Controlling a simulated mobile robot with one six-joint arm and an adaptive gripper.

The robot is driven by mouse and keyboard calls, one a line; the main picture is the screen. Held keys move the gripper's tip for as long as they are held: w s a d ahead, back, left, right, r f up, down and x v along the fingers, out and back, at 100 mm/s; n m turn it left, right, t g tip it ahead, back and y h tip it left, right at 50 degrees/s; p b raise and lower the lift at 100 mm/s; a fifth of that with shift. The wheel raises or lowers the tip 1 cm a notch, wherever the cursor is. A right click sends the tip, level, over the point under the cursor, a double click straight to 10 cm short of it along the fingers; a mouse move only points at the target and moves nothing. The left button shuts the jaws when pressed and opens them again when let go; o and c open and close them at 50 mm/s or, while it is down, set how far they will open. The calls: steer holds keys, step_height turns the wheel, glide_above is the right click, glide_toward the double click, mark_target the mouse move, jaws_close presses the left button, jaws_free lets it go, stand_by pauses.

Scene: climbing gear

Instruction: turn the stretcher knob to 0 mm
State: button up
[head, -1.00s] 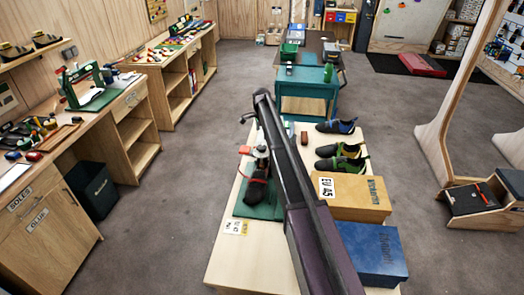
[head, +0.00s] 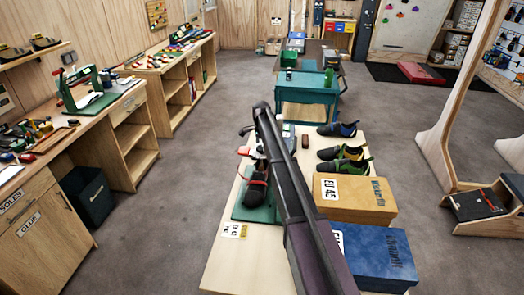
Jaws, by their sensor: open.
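The shoe stretcher stands on a green base (head: 240,214) at the left of the pale table, with a dark shoe (head: 255,190) on it. A red curved part (head: 246,152) shows above the shoe. The stretcher's knob and its scale cannot be made out; my arm covers much of the stretcher's right side. My gripper (head: 246,130) shows only as a small dark part left of the arm's upper end, at the stretcher's far end. It is open, and contact with the knob cannot be told.
On the pale table (head: 222,262) are a printed card (head: 235,231), a tan EU 45 box (head: 365,203), a blue box (head: 385,262) and climbing shoes (head: 345,158). A teal cart (head: 308,90) stands beyond.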

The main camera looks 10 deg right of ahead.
steer(key=shift+f, duration=0.2)
steer(key=c, duration=1.1)
steer(key=shift+c, duration=0.2)
steer(key=shift+s+n, duration=0.1)
steer(key=shift+n, duration=0.3)
steer(key=n, duration=0.8)
steer(key=shift+n, duration=0.3)
steer(key=n, duration=1)
steer(key=shift+n, duration=0.4)
